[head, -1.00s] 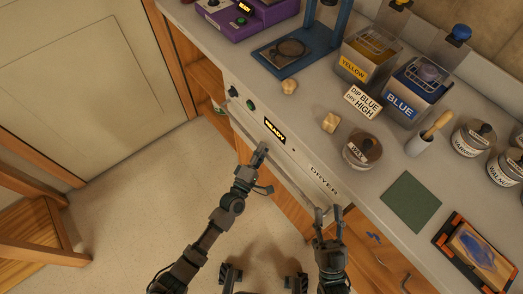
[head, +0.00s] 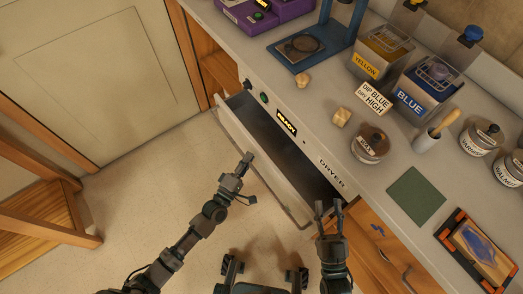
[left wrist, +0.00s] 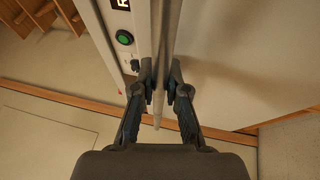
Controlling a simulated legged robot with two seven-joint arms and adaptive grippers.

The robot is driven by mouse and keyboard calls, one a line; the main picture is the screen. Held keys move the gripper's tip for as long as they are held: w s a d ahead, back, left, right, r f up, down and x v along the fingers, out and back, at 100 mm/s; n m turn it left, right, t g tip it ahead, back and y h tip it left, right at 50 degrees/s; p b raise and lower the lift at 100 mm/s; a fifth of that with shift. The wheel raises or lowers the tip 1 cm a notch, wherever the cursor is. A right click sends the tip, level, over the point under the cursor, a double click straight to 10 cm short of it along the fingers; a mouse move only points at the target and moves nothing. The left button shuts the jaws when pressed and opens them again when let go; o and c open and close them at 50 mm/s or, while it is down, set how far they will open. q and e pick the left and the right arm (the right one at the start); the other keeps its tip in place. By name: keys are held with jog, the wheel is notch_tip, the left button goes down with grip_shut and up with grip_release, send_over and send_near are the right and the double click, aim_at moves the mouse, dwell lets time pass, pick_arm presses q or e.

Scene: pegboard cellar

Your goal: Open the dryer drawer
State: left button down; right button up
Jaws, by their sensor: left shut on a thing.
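The dryer drawer (head: 190,120) is pulled out from the front of the dryer under the counter, and its dark inside shows in the head view. My left gripper (head: 248,158) is at the drawer's front, shut on the drawer handle. In the left wrist view the handle (left wrist: 158,110) is a pale bar running between the two fingers of my left gripper (left wrist: 160,82). My right gripper (head: 329,206) is open and empty, beside the drawer's right end. The dryer panel shows a lit READY display (head: 287,123).
On the counter stand a yellow bin (head: 383,52), a blue bin (head: 424,90), a wax jar (head: 369,146), wooden knobs and a green mat (head: 416,195). A wooden stool (head: 45,210) stands at left. Floor in front of the drawer is partly clear.

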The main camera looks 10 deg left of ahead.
pick_arm(q)
jog(key=s+a, duration=0.7)
jog(key=shift+s+f, duration=0.25)
jog(key=shift+f, duration=0.1)
jog(key=c, duration=1.2)
grip_release()
jog(key=shift+w+d, duration=0.1)
jog(key=shift+r, duration=0.15)
pick_arm(e)
jog(key=shift+w+d+f+g, duration=0.1)
jog(key=shift+w+f+g, duration=0.15)
jog(key=shift+f+g, duration=0.45)
pick_arm(q)
jog(key=v, duration=1.2)
jog(key=shift+r, duration=0.1)
pick_arm(e)
jog(key=shift+s, duration=0.15)
